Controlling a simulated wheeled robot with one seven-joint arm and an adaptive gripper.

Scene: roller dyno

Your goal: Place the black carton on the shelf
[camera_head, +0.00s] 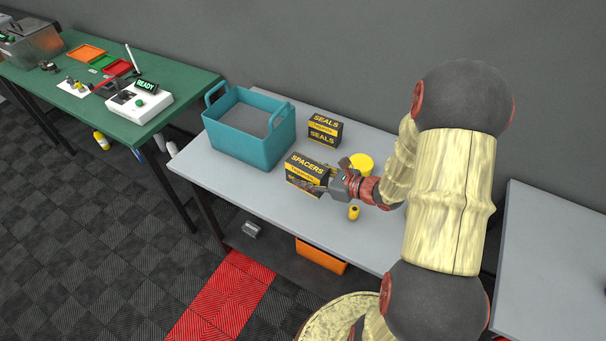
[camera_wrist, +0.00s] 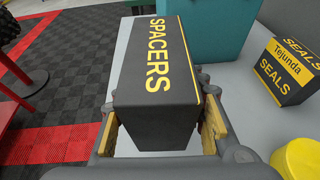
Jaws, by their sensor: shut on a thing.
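A black carton with yellow SPACERS lettering (camera_head: 303,170) is at the middle of the grey table (camera_head: 228,185). My gripper (camera_head: 325,184) is shut on its near right end. In the wrist view the SPACERS carton (camera_wrist: 165,65) sits between the two yellow-padded fingers (camera_wrist: 160,128). I cannot tell whether its underside touches the table. A second black carton, marked SEALS (camera_head: 325,130), stands behind it, apart from my gripper; it also shows in the wrist view (camera_wrist: 285,72). A dark lower shelf (camera_head: 280,268) runs under the table, partly hidden by the tabletop.
A teal bin (camera_head: 262,150) stands left of the cartons. A yellow round container (camera_head: 361,164) and a small yellow-black item (camera_head: 353,212) are near my gripper. An orange box (camera_head: 321,255) and a grey object (camera_head: 251,230) are below the tabletop. The tabletop's front left is clear.

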